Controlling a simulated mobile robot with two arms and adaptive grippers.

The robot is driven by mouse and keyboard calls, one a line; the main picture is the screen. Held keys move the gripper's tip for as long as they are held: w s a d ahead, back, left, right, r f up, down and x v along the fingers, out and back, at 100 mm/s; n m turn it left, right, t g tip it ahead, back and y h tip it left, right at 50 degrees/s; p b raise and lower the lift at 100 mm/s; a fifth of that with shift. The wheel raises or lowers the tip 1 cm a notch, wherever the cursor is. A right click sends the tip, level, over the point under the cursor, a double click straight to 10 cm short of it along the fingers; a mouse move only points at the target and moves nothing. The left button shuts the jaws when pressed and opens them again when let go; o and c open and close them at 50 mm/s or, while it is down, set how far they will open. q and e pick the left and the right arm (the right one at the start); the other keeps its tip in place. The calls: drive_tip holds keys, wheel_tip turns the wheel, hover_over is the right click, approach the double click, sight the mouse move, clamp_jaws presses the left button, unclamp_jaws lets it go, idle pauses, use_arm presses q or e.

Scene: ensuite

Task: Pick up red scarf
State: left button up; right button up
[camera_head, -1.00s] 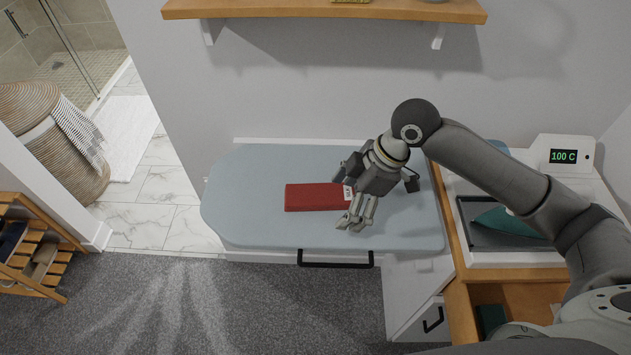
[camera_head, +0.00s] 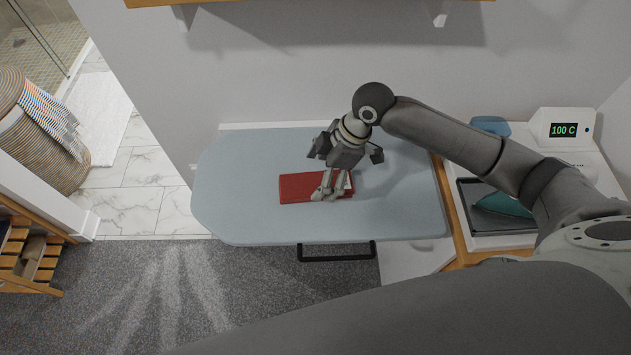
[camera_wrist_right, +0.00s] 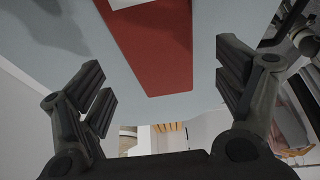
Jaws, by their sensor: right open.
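The red scarf (camera_head: 297,188) lies folded flat on the light blue ironing board (camera_head: 240,215), with a small white label near its right end. My right gripper (camera_head: 328,194) is over the scarf's right part and covers some of it in the head view. In the right wrist view the scarf (camera_wrist_right: 155,45) runs between the two open fingers of the right gripper (camera_wrist_right: 165,90), with clear space on both sides of it. The fingers are open and empty. I cannot tell how high they are above the cloth. My left gripper is not in view.
A unit at the right bears a dark tray (camera_head: 465,215) with a teal cloth (camera_head: 505,204) and a display (camera_head: 563,130) reading 100 C. A wall shelf (camera_head: 310,2) is above the board. A woven basket (camera_head: 40,140) stands at the left. The board's left part is clear.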

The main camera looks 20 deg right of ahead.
sight(314, 183)
drive_tip(key=x, duration=0.3)
drive_tip(key=shift+a+f+p, duration=0.15)
drive_tip(key=shift+p, duration=0.2)
drive_tip(key=shift+c, duration=0.3)
drive_tip(key=c, duration=0.4)
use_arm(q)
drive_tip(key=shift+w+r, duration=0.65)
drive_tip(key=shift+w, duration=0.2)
use_arm(e)
drive_tip(key=c, duration=0.7)
